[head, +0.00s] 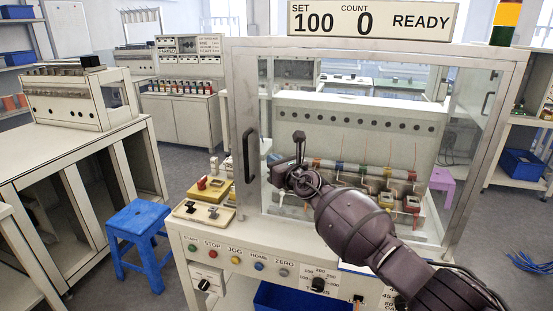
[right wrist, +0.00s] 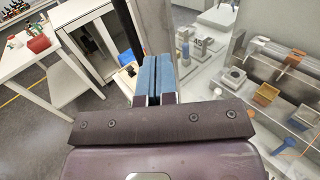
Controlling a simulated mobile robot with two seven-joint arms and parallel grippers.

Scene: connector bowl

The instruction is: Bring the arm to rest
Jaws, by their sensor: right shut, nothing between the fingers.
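My right arm (head: 360,228) reaches in from the lower right of the head view, in front of the glass-fronted machine. Whether the gripper is inside or in front of the door opening is hard to tell. My left gripper is not in view.
The machine's frame (head: 241,130) and door handle (head: 251,155) are close to the gripper. Inside stands a row of coloured spools (head: 335,167). Below is a button panel (head: 235,258). A small side shelf (head: 190,211) holds parts. A blue stool (head: 137,222) stands left on open floor.

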